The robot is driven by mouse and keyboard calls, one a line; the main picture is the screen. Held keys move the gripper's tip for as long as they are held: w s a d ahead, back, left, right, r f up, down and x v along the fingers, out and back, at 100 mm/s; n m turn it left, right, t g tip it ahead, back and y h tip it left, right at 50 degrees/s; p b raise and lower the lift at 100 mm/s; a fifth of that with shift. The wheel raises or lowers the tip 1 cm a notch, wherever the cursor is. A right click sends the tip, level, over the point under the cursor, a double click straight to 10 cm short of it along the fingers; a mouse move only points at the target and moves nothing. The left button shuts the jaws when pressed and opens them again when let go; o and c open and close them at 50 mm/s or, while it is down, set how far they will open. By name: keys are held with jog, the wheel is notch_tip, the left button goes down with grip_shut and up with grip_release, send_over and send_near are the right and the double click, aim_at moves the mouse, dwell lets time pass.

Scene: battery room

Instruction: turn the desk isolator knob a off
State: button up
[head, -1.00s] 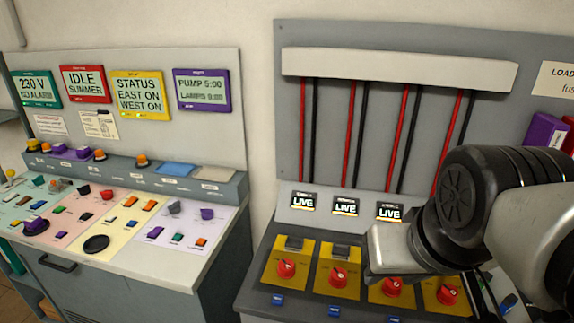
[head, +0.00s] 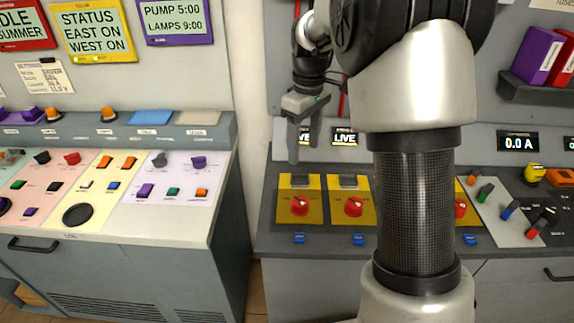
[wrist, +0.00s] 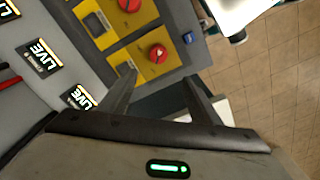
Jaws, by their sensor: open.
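Red isolator knobs sit on yellow plates along the grey desk panel. The leftmost knob (head: 299,205) shows in the head view and appears as the nearer knob in the wrist view (wrist: 158,53). I cannot read a letter on it, nor its marked positions clearly. My gripper (wrist: 159,80) is open and empty, with its fingertips on either side of the line towards this knob, apart from it. In the head view my gripper (head: 303,140) hangs above and behind the leftmost plate, fingers down. A second red knob (head: 353,206) is to the right.
A LIVE display (head: 344,138) stands behind the second plate; my arm hides part of the row. Blue tags (head: 299,239) sit on the desk's front. A coloured control desk (head: 150,245) stands left, across a narrow gap. Coloured knobs (head: 486,193) lie right.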

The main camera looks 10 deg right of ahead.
aim_at(300, 201)
jog(key=f, duration=1.2)
jog(key=f+b, duration=0.1)
jog(key=f, duration=0.6)
jog(key=shift+w+a, duration=0.15)
jog(key=shift+w, duration=0.1)
jog(key=shift+c, duration=0.2)
jog(key=c, duration=1)
